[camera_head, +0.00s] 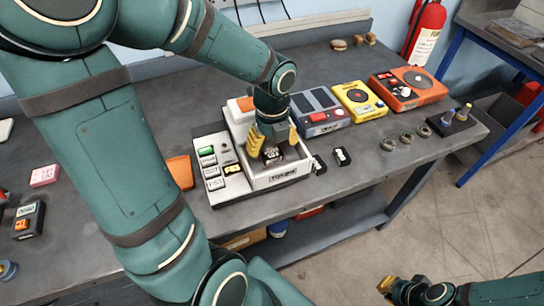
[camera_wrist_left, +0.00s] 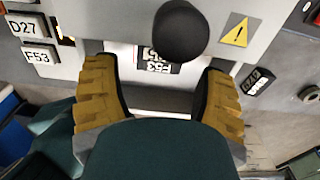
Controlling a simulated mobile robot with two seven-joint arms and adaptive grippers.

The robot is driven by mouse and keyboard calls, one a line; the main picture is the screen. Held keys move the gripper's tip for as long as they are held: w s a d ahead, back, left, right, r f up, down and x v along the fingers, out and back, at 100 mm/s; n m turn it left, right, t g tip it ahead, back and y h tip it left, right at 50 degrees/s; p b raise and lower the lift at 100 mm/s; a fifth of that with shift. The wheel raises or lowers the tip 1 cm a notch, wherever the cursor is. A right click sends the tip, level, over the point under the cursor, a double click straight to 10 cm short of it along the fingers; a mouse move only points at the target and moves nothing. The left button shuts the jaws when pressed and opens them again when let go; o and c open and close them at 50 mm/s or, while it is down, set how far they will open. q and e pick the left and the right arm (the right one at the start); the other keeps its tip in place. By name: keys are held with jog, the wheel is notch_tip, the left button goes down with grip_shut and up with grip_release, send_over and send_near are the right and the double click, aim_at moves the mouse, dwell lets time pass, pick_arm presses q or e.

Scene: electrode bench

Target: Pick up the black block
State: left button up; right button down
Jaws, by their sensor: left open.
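A black block with a white printed label (camera_head: 271,156) sits inside the white-walled tray (camera_head: 283,179) on the bench. My left gripper (camera_head: 273,140) points down into this tray with its yellow fingers apart, over the block. In the left wrist view the open fingers (camera_wrist_left: 160,90) have a dark labelled piece (camera_wrist_left: 158,66) beyond the gap between them, partly hidden. A second small black block with a white label (camera_head: 342,156) lies on the bench right of the tray. My right gripper (camera_head: 388,285) is at the lower right, away from the bench; its jaw gap is unclear.
A labelled button panel (camera_head: 212,178) adjoins the tray's left side. A black knob (camera_wrist_left: 180,30) shows close in the left wrist view. Grey, yellow (camera_head: 359,100) and red devices (camera_head: 407,89) stand behind right. Several rings (camera_head: 405,137) lie at right. The bench front right of the tray is mostly clear.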

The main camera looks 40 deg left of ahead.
aim_at(272, 153)
pick_arm(q)
notch_tip(272, 153, down, 4)
jog(key=shift+r+b, duration=0.1)
jog(key=shift+b, duration=0.5)
jog(key=c, duration=1.1)
jog(key=shift+r, duration=0.1)
